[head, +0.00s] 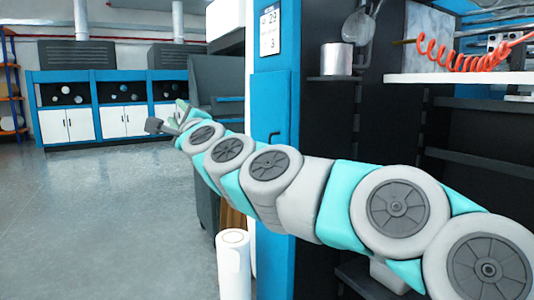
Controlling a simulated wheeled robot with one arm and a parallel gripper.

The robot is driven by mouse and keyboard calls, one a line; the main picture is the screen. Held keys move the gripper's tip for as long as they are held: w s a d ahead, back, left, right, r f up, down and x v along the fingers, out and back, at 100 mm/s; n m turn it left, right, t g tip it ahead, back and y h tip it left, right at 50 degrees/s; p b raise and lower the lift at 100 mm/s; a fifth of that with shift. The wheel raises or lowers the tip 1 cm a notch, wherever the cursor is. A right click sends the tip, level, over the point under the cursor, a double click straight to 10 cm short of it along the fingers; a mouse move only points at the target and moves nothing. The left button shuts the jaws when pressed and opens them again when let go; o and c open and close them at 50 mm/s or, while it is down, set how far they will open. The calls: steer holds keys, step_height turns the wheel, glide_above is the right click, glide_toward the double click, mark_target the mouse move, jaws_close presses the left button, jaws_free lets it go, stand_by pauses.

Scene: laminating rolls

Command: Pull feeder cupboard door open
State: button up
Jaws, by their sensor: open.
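A narrow blue door (268,104) with a dark handle (273,138) is set in the blue column of the machine at the centre. It looks closed, and my arm hides its lower part. I cannot tell for sure that it is the feeder cupboard door. My arm reaches from the lower right across the front of the column. My gripper (168,115) is at the arm's far end, left of the column and apart from the blue door. It is open, and nothing shows between its fingers.
Blue cabinets with white doors (128,122) stand along the back wall. A white cylinder (233,262) stands below my arm. A dark grey machine body (218,88) is behind the gripper. A red coiled hose (465,57) hangs at right. The grey floor (110,215) at left is clear.

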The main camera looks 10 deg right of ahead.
steer(key=w+d+m+t+h, duration=0.2)
steer(key=w+d+m+h, duration=0.45)
steer(key=m, duration=0.35)
steer(key=w+d+f+m+g+h, duration=0.4)
steer(key=d+f+m+g+h, duration=0.2)
steer(key=d+f+m+h, duration=0.8)
steer(key=w+d+m+y+p, duration=0.1)
steer(key=w+d, duration=0.1)
steer(key=w, duration=0.4)
steer(key=shift+d+r, duration=0.15)
steer(key=shift+r, duration=0.25)
steer(key=shift+y, duration=0.25)
jaws_close()
